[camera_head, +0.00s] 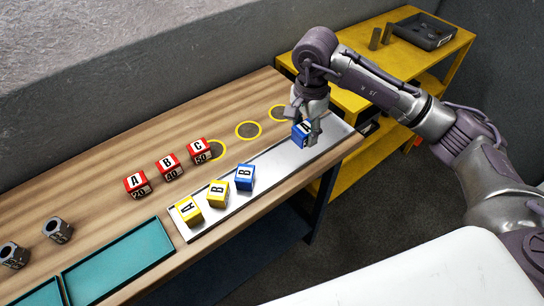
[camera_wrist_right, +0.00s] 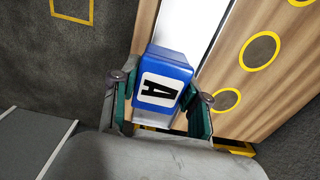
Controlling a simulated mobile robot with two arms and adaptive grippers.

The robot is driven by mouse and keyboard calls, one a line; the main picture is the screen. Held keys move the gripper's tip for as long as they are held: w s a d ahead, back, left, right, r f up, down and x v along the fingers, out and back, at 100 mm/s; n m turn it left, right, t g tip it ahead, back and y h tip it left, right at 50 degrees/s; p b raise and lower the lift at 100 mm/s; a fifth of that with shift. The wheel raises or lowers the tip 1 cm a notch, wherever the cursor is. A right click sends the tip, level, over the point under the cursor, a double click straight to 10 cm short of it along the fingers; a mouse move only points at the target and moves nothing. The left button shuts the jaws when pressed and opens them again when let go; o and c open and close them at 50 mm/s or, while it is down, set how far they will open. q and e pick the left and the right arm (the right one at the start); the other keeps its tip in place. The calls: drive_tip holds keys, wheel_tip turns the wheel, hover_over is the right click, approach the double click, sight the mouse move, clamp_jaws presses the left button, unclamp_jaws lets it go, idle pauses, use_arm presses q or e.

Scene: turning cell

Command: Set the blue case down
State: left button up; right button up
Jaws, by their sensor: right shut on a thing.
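My right gripper (camera_head: 304,121) is shut on a blue case (camera_head: 300,136) marked A, over the right end of the pale metal strip (camera_head: 275,160). I cannot tell whether the case touches the strip. In the right wrist view, the blue case (camera_wrist_right: 172,66) sits between the two fingers of my right gripper (camera_wrist_right: 160,92), with its letter A facing the camera. Another blue case (camera_head: 244,177), marked B, stands on the strip beside two yellow cases (camera_head: 217,193), marked A and B. My left gripper is not in view.
Red cases (camera_head: 169,168) A, B and C stand in a row on the wooden bench (camera_head: 105,223). Yellow rings (camera_head: 248,130) mark the bench behind the strip. Teal trays (camera_head: 118,262) and grey parts (camera_head: 58,230) are at left. A yellow shelf (camera_head: 385,38) stands at right. The strip between the blue cases is bare.

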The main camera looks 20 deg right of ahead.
drive_tip(key=p, duration=0.3)
hover_over(271, 167)
wheel_tip(271, 167, down, 4)
drive_tip(key=shift+f, duration=0.15)
wheel_tip(271, 167, down, 4)
drive_tip(key=shift+r+p, duration=0.1)
drive_tip(key=shift+p, duration=0.55)
drive_tip(key=shift+f, duration=0.25)
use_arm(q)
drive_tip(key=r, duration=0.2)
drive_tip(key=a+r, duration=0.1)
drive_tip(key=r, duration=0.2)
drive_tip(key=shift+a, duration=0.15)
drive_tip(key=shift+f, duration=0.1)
use_arm(e)
drive_tip(key=shift+f, duration=0.2)
drive_tip(key=o, duration=1.2)
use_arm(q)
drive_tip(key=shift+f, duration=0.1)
use_arm(e)
drive_tip(key=shift+o, duration=0.2)
drive_tip(key=shift+r, duration=0.1)
